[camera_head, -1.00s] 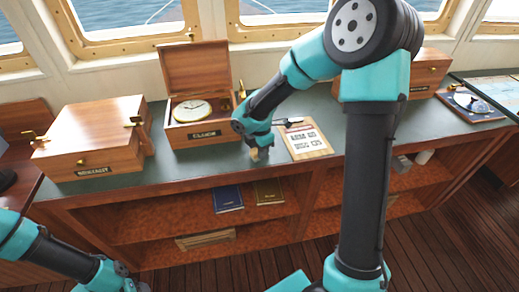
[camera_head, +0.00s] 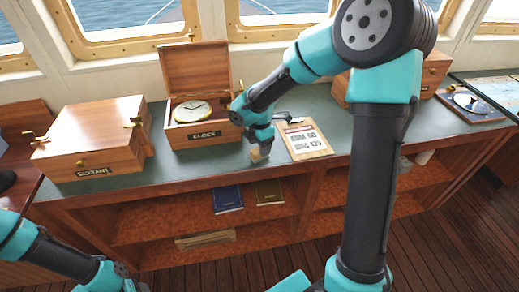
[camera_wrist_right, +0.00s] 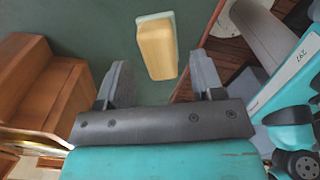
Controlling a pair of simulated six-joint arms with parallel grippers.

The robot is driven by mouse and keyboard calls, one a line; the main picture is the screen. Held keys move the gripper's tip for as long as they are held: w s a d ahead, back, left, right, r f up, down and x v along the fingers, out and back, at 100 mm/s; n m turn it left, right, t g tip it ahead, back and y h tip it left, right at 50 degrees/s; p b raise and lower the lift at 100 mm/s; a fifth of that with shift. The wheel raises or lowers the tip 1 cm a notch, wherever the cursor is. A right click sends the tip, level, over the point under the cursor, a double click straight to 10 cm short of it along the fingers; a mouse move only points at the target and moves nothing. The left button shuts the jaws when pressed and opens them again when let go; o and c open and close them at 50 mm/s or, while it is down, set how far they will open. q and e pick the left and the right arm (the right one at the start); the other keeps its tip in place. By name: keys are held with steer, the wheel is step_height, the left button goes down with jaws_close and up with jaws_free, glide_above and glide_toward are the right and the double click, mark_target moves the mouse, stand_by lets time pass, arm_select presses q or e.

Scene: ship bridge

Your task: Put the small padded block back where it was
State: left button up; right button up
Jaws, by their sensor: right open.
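The small padded block (camera_wrist_right: 157,50) is tan with a pale green pad at one end. It is on the green counter top (camera_wrist_right: 95,30) close to the front edge, and it shows in the head view (camera_head: 258,155) just below my right gripper (camera_head: 260,141). In the right wrist view my right gripper (camera_wrist_right: 163,75) is open, with its fingers apart and the block ahead of the gap, touching neither finger. Of my left arm only the lower part shows at the bottom left; its jaws are out of the picture.
An open wooden clock box (camera_head: 200,135) stands left of my right gripper, with a closed sextant box (camera_head: 92,140) farther left. A clipboard (camera_head: 304,140) lies to the right. Shelves with books (camera_head: 228,198) are below the counter.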

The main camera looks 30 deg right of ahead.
step_height(320, 180, up, 9)
steer(key=shift+r, duration=0.15)
stand_by(1.6)
